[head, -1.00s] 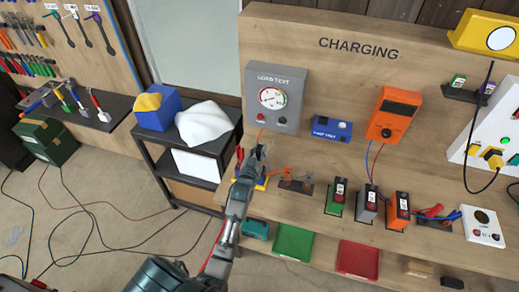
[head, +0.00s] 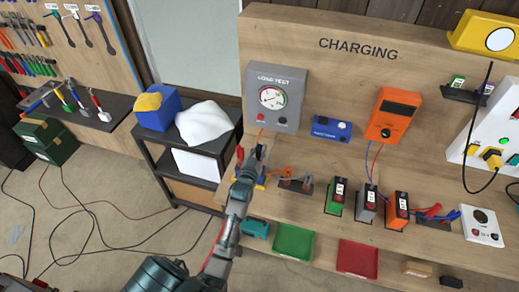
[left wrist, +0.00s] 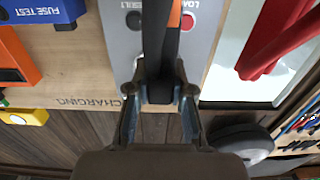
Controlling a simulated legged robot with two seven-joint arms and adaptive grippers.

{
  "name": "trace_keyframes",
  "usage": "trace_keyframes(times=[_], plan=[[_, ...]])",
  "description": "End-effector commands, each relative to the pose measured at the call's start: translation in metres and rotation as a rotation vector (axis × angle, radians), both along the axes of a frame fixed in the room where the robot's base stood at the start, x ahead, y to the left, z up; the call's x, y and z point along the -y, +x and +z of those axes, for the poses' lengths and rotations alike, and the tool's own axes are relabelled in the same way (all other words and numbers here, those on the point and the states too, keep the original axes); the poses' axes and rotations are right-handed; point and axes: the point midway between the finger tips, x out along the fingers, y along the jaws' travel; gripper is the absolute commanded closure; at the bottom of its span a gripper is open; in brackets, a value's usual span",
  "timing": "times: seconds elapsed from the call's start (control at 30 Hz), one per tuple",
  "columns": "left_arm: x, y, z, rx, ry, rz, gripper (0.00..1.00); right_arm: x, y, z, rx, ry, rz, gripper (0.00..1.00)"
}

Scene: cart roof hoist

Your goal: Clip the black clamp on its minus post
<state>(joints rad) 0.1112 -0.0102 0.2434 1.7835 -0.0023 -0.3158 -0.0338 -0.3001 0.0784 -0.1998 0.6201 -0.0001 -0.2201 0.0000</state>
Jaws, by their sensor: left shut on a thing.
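My left gripper (head: 258,156) is in front of the charging bench, below the grey load tester (head: 275,97). In the left wrist view its fingers (left wrist: 160,108) are shut on a black part, the black clamp (left wrist: 158,66), which has an orange strip beside it. The clamp's jaw end is hidden, so I cannot tell whether it touches a post. The load tester in the wrist view (left wrist: 205,30) shows a black round terminal (left wrist: 134,20) and a red one (left wrist: 187,22). I cannot make out a minus mark. My right gripper is not in view.
A blue fuse tester (head: 331,129) and an orange meter (head: 394,113) are on the panel to the right. A dark holder (head: 296,186), several small batteries and coloured trays sit along the bench. A black cart (head: 175,143) stands at the left. Cables lie across the floor.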

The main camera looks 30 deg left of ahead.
Motion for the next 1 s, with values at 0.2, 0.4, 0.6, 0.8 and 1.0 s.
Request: trace_keyframes(times=[0.2, 0.4, 0.6, 0.8, 1.0], plan=[[0.000, 0.000, 0.001, 0.001, 0.000, 0.000, 1.00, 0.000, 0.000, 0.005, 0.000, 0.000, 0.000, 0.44], [0.000, 0.000, 0.000, 0.001, 0.000, 0.000, 1.00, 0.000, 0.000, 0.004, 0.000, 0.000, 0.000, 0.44], [0.000, 0.000, -0.002, 0.000, 0.000, 0.000, 1.00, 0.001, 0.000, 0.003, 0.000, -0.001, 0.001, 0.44], [0.000, 0.000, -0.007, 0.000, 0.000, 0.000, 1.00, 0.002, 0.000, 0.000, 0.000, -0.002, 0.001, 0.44], [0.000, 0.000, -0.012, 0.000, 0.000, 0.000, 1.00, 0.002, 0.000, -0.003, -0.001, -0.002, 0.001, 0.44]])
